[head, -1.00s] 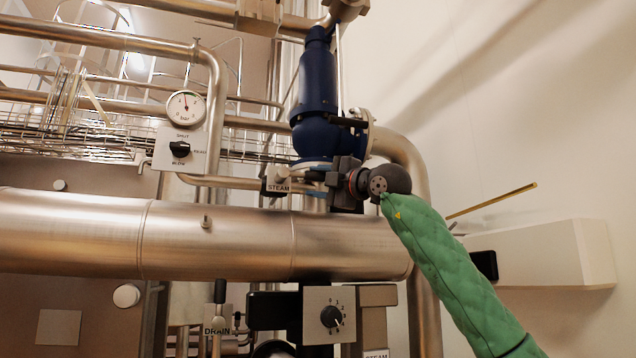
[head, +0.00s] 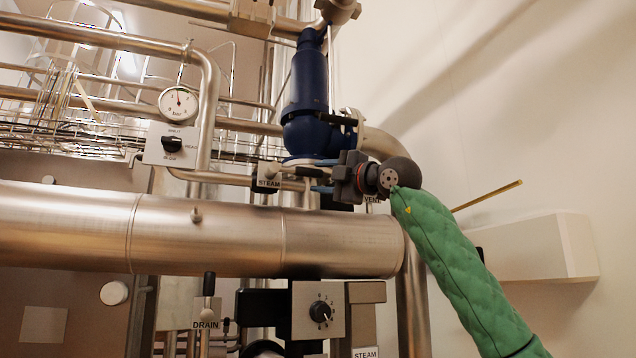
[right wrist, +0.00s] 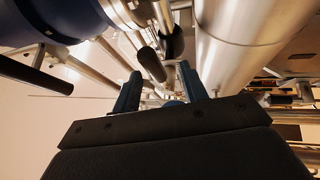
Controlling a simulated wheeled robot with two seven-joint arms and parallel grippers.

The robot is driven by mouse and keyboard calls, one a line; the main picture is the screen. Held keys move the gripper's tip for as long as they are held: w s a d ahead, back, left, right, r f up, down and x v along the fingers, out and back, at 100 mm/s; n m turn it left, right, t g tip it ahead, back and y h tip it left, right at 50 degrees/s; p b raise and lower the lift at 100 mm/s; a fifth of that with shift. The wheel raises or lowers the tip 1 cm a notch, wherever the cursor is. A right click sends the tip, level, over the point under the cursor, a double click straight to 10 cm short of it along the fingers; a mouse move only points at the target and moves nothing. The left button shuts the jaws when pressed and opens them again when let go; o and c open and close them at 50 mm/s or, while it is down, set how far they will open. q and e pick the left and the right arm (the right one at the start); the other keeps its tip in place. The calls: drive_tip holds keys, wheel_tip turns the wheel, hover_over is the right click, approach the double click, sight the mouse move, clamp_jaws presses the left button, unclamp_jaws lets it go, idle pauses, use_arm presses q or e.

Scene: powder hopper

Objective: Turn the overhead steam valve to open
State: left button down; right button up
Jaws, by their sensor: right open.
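I cannot tell which valve this handle belongs to, or how the steam valve is set. My left gripper is out of view.
The large metal pipe (head: 220,242) runs below the gripper. A gauge (head: 178,103) and a switch plate (head: 171,145) are to the left. A DRAIN lever (head: 209,284) and a dial box (head: 319,310) are below. A white wall box (head: 535,250) stands out at the right.

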drive_tip(key=shift+b+v, duration=1.2)
drive_tip(key=shift+v, duration=1.05)
drive_tip(key=shift+r, duration=0.1)
drive_tip(key=b+v, duration=0.2)
drive_tip(key=v, duration=0.5)
drive_tip(key=shift+s+d, duration=0.2)
drive_tip(key=shift+d, duration=0.15)
